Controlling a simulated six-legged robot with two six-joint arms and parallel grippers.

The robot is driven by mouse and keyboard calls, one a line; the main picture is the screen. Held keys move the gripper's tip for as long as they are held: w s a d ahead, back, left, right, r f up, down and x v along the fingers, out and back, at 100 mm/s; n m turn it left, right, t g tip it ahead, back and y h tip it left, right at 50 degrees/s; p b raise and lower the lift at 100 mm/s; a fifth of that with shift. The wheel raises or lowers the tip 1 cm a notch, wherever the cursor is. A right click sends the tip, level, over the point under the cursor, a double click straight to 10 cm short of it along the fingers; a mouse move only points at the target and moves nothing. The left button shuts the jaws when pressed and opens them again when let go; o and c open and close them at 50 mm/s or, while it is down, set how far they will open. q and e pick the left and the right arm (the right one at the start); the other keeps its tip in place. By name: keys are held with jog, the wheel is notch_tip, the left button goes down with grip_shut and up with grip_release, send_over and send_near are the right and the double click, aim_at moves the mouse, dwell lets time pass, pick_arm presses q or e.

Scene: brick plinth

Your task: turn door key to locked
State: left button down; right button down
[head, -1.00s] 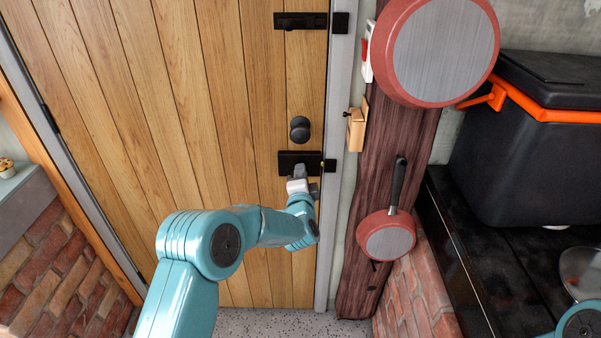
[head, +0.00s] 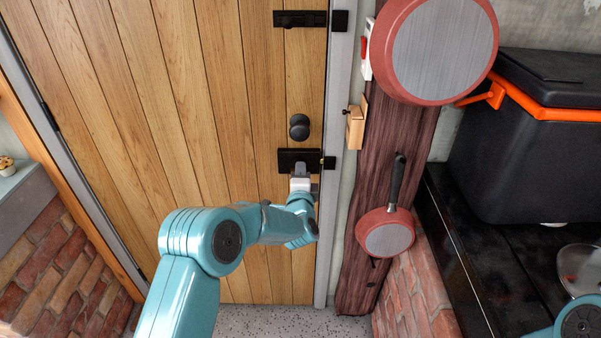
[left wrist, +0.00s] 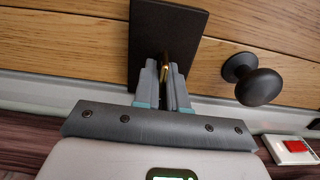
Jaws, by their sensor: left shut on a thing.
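The wooden door (head: 215,120) is shut in its frame. A black lock plate (head: 291,157) sits on it below the round black knob (head: 299,127). In the left wrist view the plate (left wrist: 185,25) is close ahead, with the knob (left wrist: 258,86) to its right. A brass key (left wrist: 166,65) shows between the fingers at the plate. My left gripper (head: 299,170) is at the lock plate, and in the left wrist view its fingers (left wrist: 165,80) are shut on the key. Most of the key is hidden by the fingers. My right gripper is out of view.
A black bolt (head: 300,20) is high on the door. Red pans (head: 386,234) hang on a dark wooden post (head: 360,262) right of the door. A black bin with an orange rim (head: 520,150) stands on the dark counter at the right.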

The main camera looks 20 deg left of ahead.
pick_arm(q)
jog(key=c, duration=1.3)
grip_release()
jog(key=b+v, duration=0.1)
jog(key=v, duration=1.5)
jog(key=shift+s+b, duration=0.15)
jog(key=shift+b, duration=0.15)
